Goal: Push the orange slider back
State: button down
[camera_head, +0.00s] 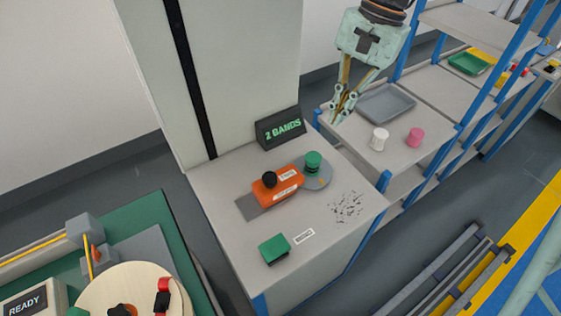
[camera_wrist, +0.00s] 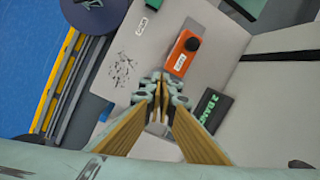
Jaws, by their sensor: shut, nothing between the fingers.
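The orange slider (camera_head: 277,187) with a black knob (camera_head: 269,179) and white labels sits on the grey cabinet top, a dark grey strip beside its left end. It also shows in the wrist view (camera_wrist: 180,60), just beyond my fingertips. My gripper (camera_head: 338,114) is shut and empty. In the head view it hangs with fingers pointing down, above and right of the slider, apart from it. In the wrist view my gripper (camera_wrist: 158,88) has its tips close together and hides part of the cabinet top.
A green stacked piece (camera_head: 313,160) on a grey disc stands right beside the slider. A "2 BANDS" sign (camera_head: 280,131) stands behind. A green block (camera_head: 274,248) and black scraps (camera_head: 347,206) lie in front. A shelf with a grey tray (camera_head: 387,103) is to the right.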

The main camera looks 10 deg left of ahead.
jog(key=w+a+f+m+g+p, duration=0.2)
jog(key=w+a+f+p, duration=0.2)
jog(key=a+f, duration=0.6)
jog(key=shift+w+f, duration=0.4)
jog(key=shift+f, duration=0.7)
jog(key=shift+f, duration=0.2)
send_near(281, 175)
notch_tip(281, 175, down, 3)
jog(key=shift+d+r+b, duration=0.1)
jog(key=shift+d+b, duration=0.05)
jog(key=shift+b, duration=0.15)
jog(key=shift+s+a, duration=0.75)
jog(key=shift+s, duration=0.3)
jog(key=shift+s+a+f, duration=0.2)
jog(key=shift+s+a, duration=0.2)
jog(key=shift+s, duration=0.25)
